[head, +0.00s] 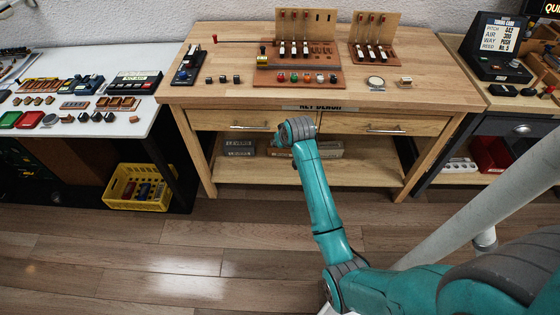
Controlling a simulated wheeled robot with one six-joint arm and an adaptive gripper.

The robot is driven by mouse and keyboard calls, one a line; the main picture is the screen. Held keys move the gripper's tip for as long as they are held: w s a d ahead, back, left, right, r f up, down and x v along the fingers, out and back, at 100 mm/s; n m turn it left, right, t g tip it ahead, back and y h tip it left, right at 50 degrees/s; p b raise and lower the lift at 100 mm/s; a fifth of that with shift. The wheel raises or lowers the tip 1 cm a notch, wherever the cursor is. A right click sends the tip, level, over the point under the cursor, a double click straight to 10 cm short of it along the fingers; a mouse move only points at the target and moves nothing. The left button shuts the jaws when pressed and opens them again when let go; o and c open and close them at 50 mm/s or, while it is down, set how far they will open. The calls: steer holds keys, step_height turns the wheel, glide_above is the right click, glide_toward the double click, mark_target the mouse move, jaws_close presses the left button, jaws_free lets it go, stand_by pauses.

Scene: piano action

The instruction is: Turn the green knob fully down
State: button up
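A small green knob (281,77) sits in a row of small coloured knobs along the front of a reddish-brown board (263,79) on the wooden bench. It is too small to tell how far it is turned. My arm reaches up from the lower right, and its teal and grey wrist end (297,130) is in front of the bench, over the drawer front in the picture and below the knob row. Nothing of mine covers the knob. The gripper's fingers cannot be made out at the wrist end, so whether they are open or shut does not show.
The wooden bench (210,93) carries upright key racks (375,25), a black device (188,64) and a round white dial (376,82). A white table (80,128) with many small parts stands left. A yellow crate (138,188) is on the floor. A dark display (497,48) stands right.

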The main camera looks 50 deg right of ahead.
steer(key=s+a+f, duration=0.3)
steer(key=a, duration=0.1)
steer(key=shift+s+a+f+t, duration=0.2)
steer(key=shift+a+f+t, duration=0.05)
steer(key=shift+a+t, duration=0.15)
